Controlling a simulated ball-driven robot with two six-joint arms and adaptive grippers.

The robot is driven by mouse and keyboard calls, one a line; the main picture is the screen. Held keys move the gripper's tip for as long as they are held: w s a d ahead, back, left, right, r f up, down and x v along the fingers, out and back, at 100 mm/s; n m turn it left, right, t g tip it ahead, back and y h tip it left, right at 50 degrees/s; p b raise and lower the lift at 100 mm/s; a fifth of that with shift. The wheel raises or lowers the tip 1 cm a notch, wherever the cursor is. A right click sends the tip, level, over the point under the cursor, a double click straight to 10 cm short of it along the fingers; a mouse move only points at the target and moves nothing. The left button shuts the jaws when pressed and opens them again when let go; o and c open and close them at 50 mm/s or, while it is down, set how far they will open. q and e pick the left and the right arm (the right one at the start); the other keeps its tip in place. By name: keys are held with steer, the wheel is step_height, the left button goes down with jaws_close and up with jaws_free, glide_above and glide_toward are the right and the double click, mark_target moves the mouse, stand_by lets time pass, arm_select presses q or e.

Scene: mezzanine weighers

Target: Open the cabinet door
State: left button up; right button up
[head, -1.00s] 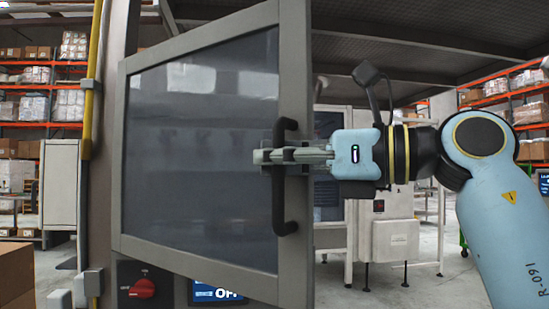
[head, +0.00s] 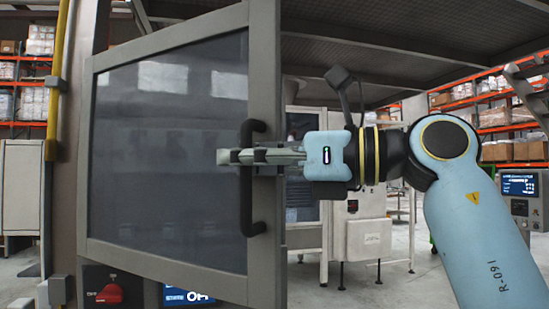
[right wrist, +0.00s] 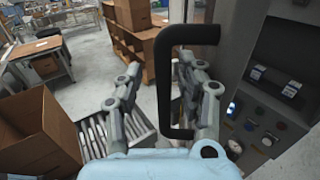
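The cabinet door (head: 96,150) has a grey frame and a dark glass pane, and fills the left half of the head view. Its right edge is nearest to me, and open background shows right beside that edge. A black upright bar handle (head: 246,210) stands on this edge. My right gripper (head: 238,156) reaches in from the right at the handle's middle. In the right wrist view the handle (right wrist: 165,85) lies between my right gripper's fingers (right wrist: 160,75). The fingers are spread, with a gap on the left and the right finger close to the bar. My left gripper is not in view.
A red rotary switch (head: 110,293) and a small screen (head: 185,295) sit under the door. A yellow pipe (head: 58,80) runs up on the left. In the right wrist view an open cardboard box (right wrist: 40,130) and a roller conveyor (right wrist: 95,138) lie to the left.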

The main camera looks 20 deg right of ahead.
steer(key=v, duration=1.1)
steer(key=shift+d, duration=0.25)
steer(key=shift+s, duration=0.15)
